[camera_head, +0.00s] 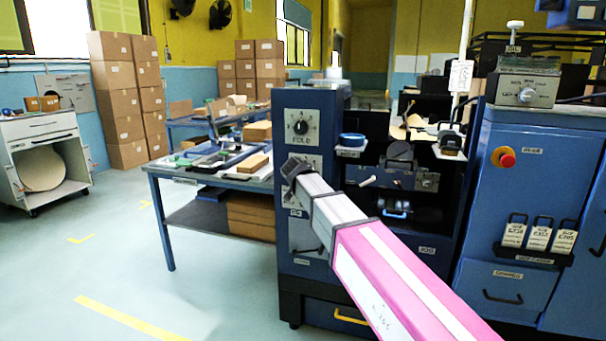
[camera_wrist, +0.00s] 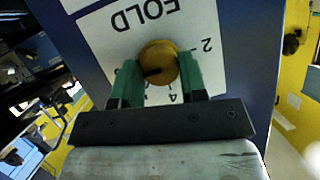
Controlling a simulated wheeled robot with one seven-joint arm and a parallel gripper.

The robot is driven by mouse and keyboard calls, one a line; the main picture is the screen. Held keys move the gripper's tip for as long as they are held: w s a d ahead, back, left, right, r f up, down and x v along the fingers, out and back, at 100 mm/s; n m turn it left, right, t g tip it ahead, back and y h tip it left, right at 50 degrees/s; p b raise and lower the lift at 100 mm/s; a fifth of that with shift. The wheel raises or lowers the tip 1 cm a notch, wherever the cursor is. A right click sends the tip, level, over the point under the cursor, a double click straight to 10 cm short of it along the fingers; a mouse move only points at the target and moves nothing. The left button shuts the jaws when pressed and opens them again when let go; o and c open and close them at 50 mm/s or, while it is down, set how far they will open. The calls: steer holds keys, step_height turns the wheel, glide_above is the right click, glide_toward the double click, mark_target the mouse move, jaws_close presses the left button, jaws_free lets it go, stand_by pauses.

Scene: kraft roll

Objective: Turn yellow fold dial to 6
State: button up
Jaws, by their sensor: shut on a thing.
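The yellow fold dial (camera_wrist: 158,60) is in the middle of the wrist view, on a white plate (camera_wrist: 118,38) marked FOLD, seen upside down. My gripper (camera_wrist: 157,76) has its green fingers on either side of the dial and is shut on it. A dark pointer mark on the dial points toward the left of the wrist view. A 2 and a 4 show on the plate; other numbers are hidden or unclear. In the head view my gripper (camera_head: 292,170) is at the blue cabinet front and hides the dial.
A blue table (camera_head: 170,172) with papers and boxes stands to the left. A blue machine (camera_head: 535,190) with a red button (camera_head: 507,160) stands right. Floor at left is clear.

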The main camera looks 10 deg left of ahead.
steer(key=shift+f, duration=0.1)
steer(key=o, duration=0.9)
steer(key=v, duration=1)
steer(key=shift+s+r, duration=0.25)
steer(key=shift+s, duration=0.05)
steer(key=shift+d+f, duration=0.1)
steer(key=shift+d, duration=0.05)
